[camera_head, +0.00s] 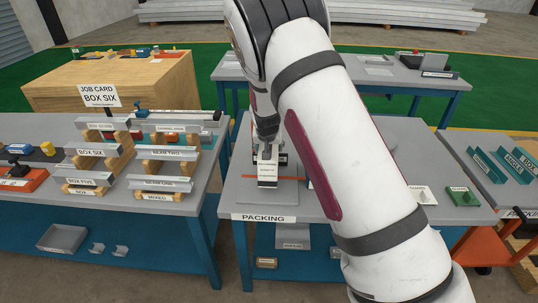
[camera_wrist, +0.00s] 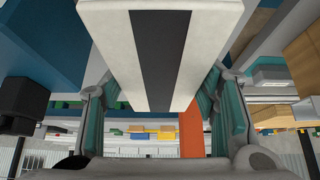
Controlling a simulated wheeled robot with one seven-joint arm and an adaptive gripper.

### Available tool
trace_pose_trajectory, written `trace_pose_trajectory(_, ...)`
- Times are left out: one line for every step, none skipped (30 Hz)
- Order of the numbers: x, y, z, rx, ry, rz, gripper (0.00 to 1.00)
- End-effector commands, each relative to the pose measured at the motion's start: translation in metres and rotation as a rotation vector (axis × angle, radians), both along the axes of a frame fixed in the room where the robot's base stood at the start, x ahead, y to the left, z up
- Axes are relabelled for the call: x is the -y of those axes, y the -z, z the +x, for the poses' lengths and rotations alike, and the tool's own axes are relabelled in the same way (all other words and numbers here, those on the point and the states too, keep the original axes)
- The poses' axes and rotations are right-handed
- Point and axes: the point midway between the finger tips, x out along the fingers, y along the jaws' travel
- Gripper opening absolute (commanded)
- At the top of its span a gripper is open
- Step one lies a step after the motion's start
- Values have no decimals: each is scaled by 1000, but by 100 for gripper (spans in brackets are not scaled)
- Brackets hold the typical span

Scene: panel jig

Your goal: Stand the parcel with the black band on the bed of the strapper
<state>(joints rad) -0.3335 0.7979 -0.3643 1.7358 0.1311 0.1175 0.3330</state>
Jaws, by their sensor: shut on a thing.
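The parcel with the black band (camera_wrist: 185,50) fills the upper middle of the wrist view. It is a pale block with a wide black stripe along its middle. My gripper (camera_wrist: 165,105) has its teal-padded fingers on both sides of the parcel and is shut on it. In the head view my gripper (camera_head: 268,140) points down over the packing table, above a small pale labelled thing (camera_head: 267,170). I cannot tell whether that is the parcel or part of the strapper. A flat grey plate (camera_head: 285,195) lies beneath; whether the parcel touches it is hidden.
The packing table (camera_head: 315,206) has a green block (camera_head: 463,197) and a white tray (camera_head: 422,195) at its right. A left table holds labelled racks (camera_head: 100,150). A wooden bench (camera_head: 140,85) stands behind. My arm hides much of the packing table's middle.

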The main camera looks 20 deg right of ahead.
Motion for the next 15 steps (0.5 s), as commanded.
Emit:
trace_pose_trajectory(0,6,-1,-1,1,0,0)
trace_pose_trajectory(0,10,-1,-2,1,0,0)
trace_pose_trajectory(0,15,-1,-2,1,0,0)
trace_pose_trajectory(0,20,-1,-1,0,0,0)
trace_pose_trajectory(0,24,-1,-2,1,0,0)
trace_pose_trajectory(0,28,-1,-2,1,0,0)
trace_pose_trajectory(0,30,-1,-1,1,1,0)
trace_pose_trajectory(0,31,0,0,1,1,0)
trace_pose_trajectory(0,31,0,1,1,0,0)
trace_pose_trajectory(0,31,0,2,0,1,0)
trace_pose_trajectory(0,31,0,2,0,1,0)
trace_pose_trajectory(0,31,0,2,0,1,0)
trace_pose_trajectory(0,31,0,2,0,1,0)
trace_pose_trajectory(0,31,0,1,0,1,0)
trace_pose_trajectory(0,31,0,1,0,1,0)
